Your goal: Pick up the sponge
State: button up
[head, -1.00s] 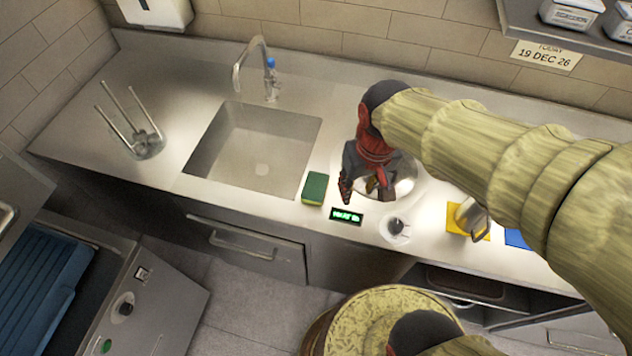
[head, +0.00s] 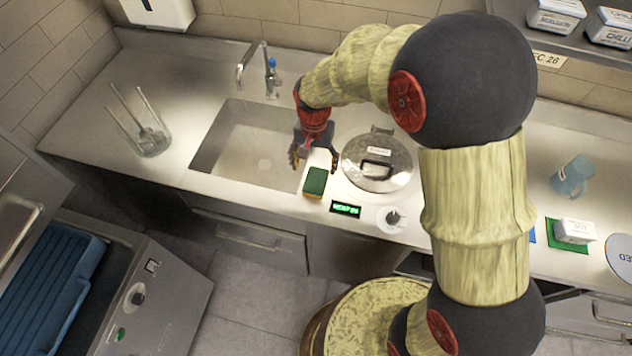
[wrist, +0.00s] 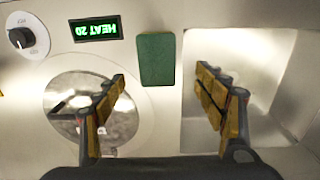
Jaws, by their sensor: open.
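The sponge (head: 315,182), green on top with a yellow side, lies on the steel counter between the sink and the round lidded well. In the wrist view the sponge (wrist: 156,59) shows its green face, ahead of my fingertips and between their lines. My gripper (head: 313,161) is open and empty, just behind the sponge and above the counter near the sink's right edge. In the wrist view my gripper (wrist: 160,90) has its two fingers spread wide, with nothing between them.
The sink (head: 250,147) is left of the sponge. A round metal lid (head: 377,160) with a handle is to the right. A green-lit display (head: 345,208) and a dial (head: 392,218) sit near the front edge. A faucet (head: 271,77) stands behind the sink.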

aim_at(316, 180)
notch_tip(316, 180, down, 7)
jog(key=shift+s+d+r+b, duration=0.1)
jog(key=shift+s+d+b, duration=0.05)
jog(key=shift+b, duration=0.45)
jog(key=shift+c, duration=0.5)
jog(key=c, duration=0.7)
